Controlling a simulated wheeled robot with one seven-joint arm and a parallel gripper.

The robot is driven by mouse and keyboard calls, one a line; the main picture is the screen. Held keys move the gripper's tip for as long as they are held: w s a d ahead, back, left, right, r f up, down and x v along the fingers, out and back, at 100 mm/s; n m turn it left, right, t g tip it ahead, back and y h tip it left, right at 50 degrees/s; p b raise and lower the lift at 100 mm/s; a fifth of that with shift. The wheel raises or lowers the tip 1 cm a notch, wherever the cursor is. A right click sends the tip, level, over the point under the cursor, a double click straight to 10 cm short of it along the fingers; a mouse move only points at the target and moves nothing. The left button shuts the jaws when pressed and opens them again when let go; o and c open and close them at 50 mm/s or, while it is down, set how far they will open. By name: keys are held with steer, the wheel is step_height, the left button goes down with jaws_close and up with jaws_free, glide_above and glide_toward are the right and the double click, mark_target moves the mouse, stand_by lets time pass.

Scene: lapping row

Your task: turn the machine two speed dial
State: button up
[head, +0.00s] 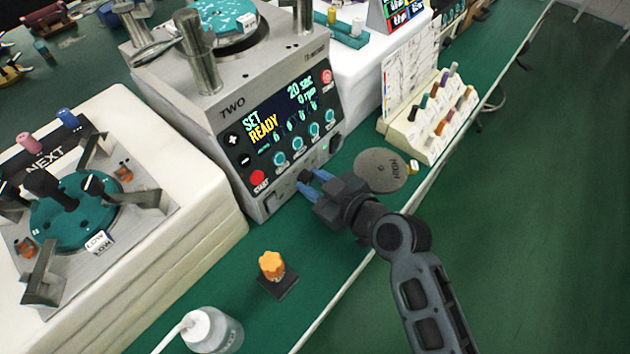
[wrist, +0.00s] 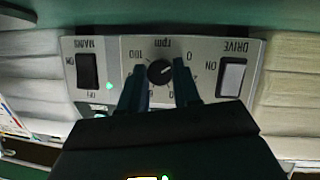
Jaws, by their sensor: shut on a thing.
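Machine two (head: 240,95) is the grey unit marked TWO, with a lit display (head: 285,108) reading SET READY, 20 sec and 0 rpm. Its speed dial (wrist: 160,72) is a small black round knob with a white pointer line, on a scale marked rpm, shown upside down in the wrist view. My gripper (head: 310,183) is at the lower front of the machine, its two blue fingers on either side of the dial and shut on it. The lower scale is partly hidden by my gripper.
The DRIVE switch (wrist: 231,77) and the MAINS switch (wrist: 87,71) flank the dial, with a green light near MAINS. A round grey disc (head: 381,169) lies close right of my gripper. An orange-topped knob (head: 271,265) and a white bottle (head: 212,332) stand nearer.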

steer(key=shift+c, duration=0.7)
steer(key=shift+w+d+m+g+y+b, duration=0.2)
steer(key=shift+m+g+y+b, duration=0.2)
steer(key=shift+m+g+b, duration=0.5)
steer(key=m+y, duration=0.1)
steer(key=m, duration=0.1)
steer(key=m+g+y+b, duration=0.1)
steer(key=m, duration=0.1)
steer(key=shift+w+d+m+g, duration=0.1)
steer(key=shift+w+m+g, duration=0.05)
steer(key=shift+m+g, duration=0.2)
steer(key=m+y+b, duration=0.1)
steer(key=m, duration=0.1)
steer(key=m+g+y+b, duration=0.1)
steer(key=m, duration=0.1)
steer(key=shift+w+f, duration=0.1)
steer(key=shift+f, duration=0.1)
steer(key=m+y, duration=0.1)
steer(key=m, duration=0.1)
steer(key=m+y+b, duration=0.1)
steer(key=m, duration=0.1)
steer(key=shift+f+g+y, duration=0.15)
steer(key=shift+g+y, duration=0.1)
steer(key=shift+y, duration=0.05)
steer(key=shift+m, duration=0.35)
